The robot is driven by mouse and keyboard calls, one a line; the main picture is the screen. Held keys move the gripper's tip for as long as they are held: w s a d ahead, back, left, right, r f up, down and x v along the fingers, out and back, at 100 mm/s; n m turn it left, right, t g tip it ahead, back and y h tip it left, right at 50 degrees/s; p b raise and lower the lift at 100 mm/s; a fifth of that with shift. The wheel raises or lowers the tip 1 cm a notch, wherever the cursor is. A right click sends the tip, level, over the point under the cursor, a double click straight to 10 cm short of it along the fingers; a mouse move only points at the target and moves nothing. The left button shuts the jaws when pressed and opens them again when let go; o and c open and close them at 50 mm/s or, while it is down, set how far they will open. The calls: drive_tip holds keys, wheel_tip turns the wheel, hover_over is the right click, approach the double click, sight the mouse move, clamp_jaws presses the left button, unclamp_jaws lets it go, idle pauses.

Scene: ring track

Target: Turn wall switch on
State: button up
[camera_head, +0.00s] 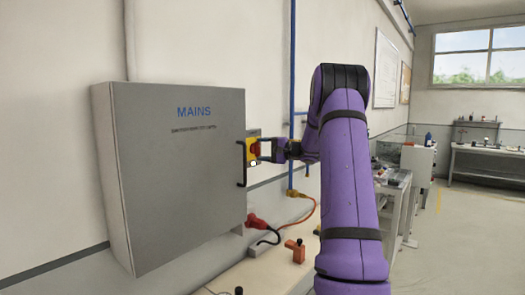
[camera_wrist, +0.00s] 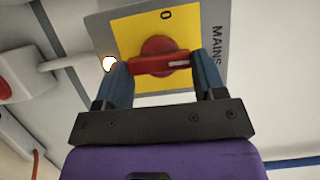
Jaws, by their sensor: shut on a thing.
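The wall switch is a red rotary knob (camera_wrist: 162,60) on a yellow plate (camera_wrist: 138,29) with a grey surround marked "MAINS" and "0". In the wrist view its red handle lies across the picture, between my two fingers. My gripper (camera_wrist: 163,68) is shut on this handle, one finger at each end. In the head view the yellow switch plate (camera_head: 250,155) shows just right of the grey cabinet, and my gripper (camera_head: 260,150) reaches it from the right. Part of the knob is hidden there by my fingers. A small white lamp (camera_wrist: 110,64) glows beside the plate.
A grey cabinet (camera_head: 175,190) labelled "MAINS", with a black handle (camera_head: 241,164), stands close left of the switch. A blue pipe (camera_head: 291,110) runs up the wall. Open floor (camera_head: 470,230) lies at right.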

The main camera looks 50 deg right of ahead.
drive_tip(key=o, duration=0.9)
drive_tip(key=v, duration=1.1)
drive_tip(key=shift+f, duration=0.1)
